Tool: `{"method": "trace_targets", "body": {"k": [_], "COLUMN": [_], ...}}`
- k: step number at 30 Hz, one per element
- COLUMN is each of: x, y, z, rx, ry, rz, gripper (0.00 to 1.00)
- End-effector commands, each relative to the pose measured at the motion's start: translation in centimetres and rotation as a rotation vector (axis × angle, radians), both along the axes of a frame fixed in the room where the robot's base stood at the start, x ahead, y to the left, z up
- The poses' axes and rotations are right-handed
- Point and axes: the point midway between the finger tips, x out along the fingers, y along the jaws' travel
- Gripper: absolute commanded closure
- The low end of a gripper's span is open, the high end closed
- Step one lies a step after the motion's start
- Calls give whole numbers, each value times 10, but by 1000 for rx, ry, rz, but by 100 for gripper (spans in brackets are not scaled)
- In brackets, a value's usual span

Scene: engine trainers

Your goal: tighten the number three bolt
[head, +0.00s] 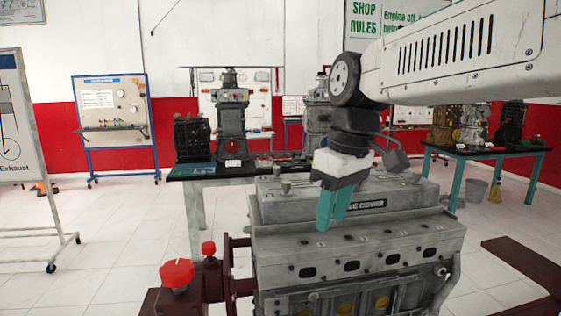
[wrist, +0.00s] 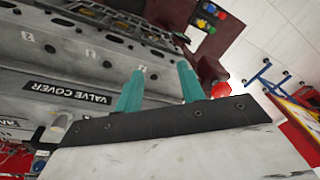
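The grey engine (head: 357,252) stands in front of me, with a raised valve cover (head: 285,207) on top. In the wrist view the valve cover (wrist: 30,98) has a black label. I cannot tell which spot is the number three bolt. My gripper (head: 331,220) hangs point down over the near side of the valve cover. Its two teal fingers (wrist: 160,80) are apart with nothing between them, so it is open.
A red knob (head: 177,273) and a smaller red knob (head: 208,248) sit left of the engine. A dark red beam (head: 525,268) lies at the right. A table (head: 190,172) with other engines stands behind. Tiled floor (head: 110,250) is clear at the left.

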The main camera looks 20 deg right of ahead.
Motion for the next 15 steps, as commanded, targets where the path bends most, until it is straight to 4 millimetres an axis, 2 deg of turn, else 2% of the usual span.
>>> {"method": "trace_targets", "body": {"k": [1,6,15], "x": [22,88,200], "y": [-1,-7,-26], "z": [12,45,80], "rx": [15,62,138], "ry": [-2,-35,-141], "rz": [59,285,685], "gripper": [61,61,61]}}
